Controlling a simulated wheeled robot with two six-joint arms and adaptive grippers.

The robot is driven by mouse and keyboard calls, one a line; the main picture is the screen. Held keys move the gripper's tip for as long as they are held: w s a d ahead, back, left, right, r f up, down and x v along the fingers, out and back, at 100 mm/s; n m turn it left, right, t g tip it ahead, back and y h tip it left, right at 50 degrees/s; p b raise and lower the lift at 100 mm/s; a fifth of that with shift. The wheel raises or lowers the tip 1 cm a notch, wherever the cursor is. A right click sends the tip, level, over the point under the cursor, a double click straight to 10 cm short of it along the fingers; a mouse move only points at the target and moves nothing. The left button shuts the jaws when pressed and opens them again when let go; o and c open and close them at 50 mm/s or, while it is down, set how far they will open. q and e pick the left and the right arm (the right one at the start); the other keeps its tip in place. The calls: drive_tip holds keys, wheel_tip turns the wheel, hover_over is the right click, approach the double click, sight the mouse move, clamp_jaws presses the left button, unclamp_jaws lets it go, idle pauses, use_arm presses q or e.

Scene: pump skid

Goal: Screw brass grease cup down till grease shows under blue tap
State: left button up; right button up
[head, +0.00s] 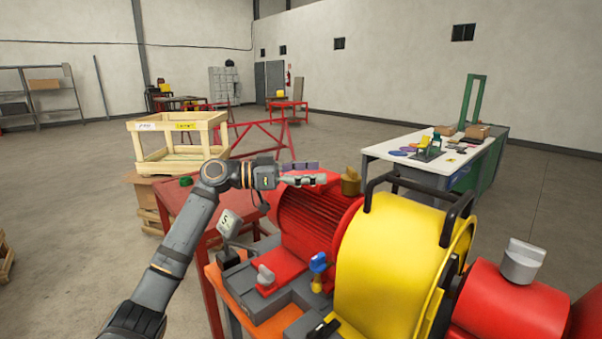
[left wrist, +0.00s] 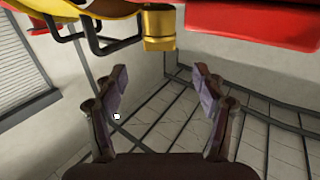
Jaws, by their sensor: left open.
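The brass grease cup (head: 350,181) stands upright on top of the red finned motor (head: 312,222) in the head view. In the left wrist view the brass cup (left wrist: 159,30) is at the top, beyond the fingertips. My left gripper (head: 318,174) is open, with its fingers pointing at the cup from the left; nothing is between them. Its two purple-padded fingers (left wrist: 160,82) are spread in the left wrist view. The blue tap (head: 317,263) is on a brass fitting low in front of the motor. I cannot make out any grease under it. My right gripper is not in view.
A yellow guard (head: 385,265) with black handles stands right of the cup. A grey-capped fitting (head: 522,262) tops the red housing at far right. A white-topped table (head: 410,152) stands behind.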

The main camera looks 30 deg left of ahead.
use_arm(q)
drive_tip(key=shift+v, duration=2)
